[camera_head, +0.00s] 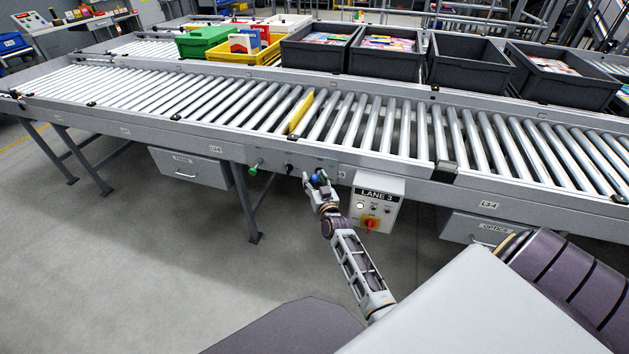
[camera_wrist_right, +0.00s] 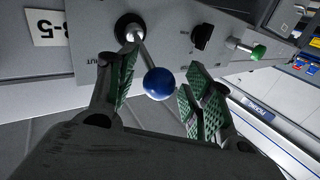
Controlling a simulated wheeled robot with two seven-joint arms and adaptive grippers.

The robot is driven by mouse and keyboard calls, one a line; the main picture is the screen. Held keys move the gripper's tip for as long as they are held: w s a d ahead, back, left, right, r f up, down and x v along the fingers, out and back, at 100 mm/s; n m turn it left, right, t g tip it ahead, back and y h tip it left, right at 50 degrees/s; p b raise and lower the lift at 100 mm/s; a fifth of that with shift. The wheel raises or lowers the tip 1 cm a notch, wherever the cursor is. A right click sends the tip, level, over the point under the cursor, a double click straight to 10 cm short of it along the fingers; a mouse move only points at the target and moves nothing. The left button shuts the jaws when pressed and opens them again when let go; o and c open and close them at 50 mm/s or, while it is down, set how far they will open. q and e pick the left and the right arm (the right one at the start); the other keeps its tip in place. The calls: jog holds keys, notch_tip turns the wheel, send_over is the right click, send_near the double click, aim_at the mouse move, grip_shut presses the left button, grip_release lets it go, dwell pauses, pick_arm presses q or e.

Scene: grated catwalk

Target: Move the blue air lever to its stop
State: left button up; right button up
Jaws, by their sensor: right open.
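The blue air lever's ball knob (camera_wrist_right: 158,83) sits on a thin metal rod that comes from a round black fitting (camera_wrist_right: 130,28) on a grey panel. My right gripper (camera_wrist_right: 160,96) is open, with one green-padded finger on each side of the knob. Gaps show between the knob and both fingers. In the head view, the right gripper (camera_head: 318,186) is at the conveyor's front panel and partly covers the blue knob (camera_head: 314,178). My left gripper is not in view.
A black switch (camera_wrist_right: 201,37) and a green knob (camera_wrist_right: 258,52) share the panel. The LANE 3 control box (camera_head: 377,201) hangs just right of the gripper. A yellow item (camera_head: 301,111) lies on the rollers. Grey drawers hang below the conveyor; open floor lies in front.

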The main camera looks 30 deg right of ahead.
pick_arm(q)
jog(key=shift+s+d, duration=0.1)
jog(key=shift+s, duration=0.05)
pick_arm(e)
jog(key=shift+w, duration=0.25)
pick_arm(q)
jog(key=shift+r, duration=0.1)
pick_arm(e)
jog(key=shift+c, duration=0.9)
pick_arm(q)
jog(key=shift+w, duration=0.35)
pick_arm(e)
jog(key=c, duration=0.7)
